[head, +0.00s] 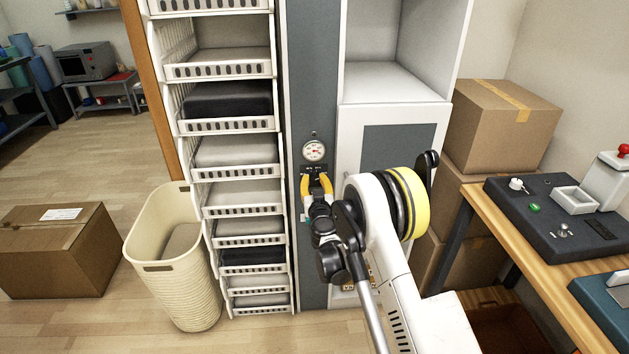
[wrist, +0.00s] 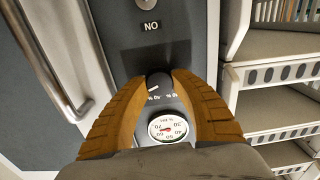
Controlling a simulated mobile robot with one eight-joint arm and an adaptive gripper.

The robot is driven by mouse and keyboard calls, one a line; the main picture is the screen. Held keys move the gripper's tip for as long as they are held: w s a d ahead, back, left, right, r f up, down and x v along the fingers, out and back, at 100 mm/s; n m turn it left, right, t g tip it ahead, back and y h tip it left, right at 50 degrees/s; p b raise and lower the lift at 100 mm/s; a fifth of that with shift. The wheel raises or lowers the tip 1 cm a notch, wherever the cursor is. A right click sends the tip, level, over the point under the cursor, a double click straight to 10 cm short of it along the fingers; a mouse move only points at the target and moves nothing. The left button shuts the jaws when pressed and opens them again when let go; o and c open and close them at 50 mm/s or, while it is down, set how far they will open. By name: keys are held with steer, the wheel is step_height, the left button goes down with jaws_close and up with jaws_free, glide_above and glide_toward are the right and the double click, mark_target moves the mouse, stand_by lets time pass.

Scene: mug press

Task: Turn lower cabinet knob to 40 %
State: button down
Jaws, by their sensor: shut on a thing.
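A small black knob (wrist: 158,82) with a white pointer mark sits on the grey cabinet panel (wrist: 190,38). In the wrist view it is between my yellow fingertips (wrist: 159,80), which are shut on its two sides. The wrist picture is upside down relative to the panel's labels. Percent labels flank the knob, too small to read surely. A round white dial gauge (wrist: 168,127) with a red needle is beside the knob. In the head view my gripper (head: 316,178) is at the panel just below the gauge (head: 314,150), and the knob is hidden there.
A rack of white bins (head: 235,155) stands left of the panel, with a cream basket (head: 145,245) in front. A white cabinet (head: 350,120) is to the right. Cardboard boxes (head: 480,125) and a wooden workbench (head: 490,215) are farther right. A metal handle (wrist: 62,85) shows in the wrist view.

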steer(key=n, duration=0.9)
steer(key=shift+a+n, duration=0.1)
steer(key=shift+n, duration=0.3)
steer(key=n, duration=0.8)
steer(key=shift+f+n, duration=0.1)
steer(key=shift+n, duration=0.5)
steer(key=c, duration=1)
jaws_free()
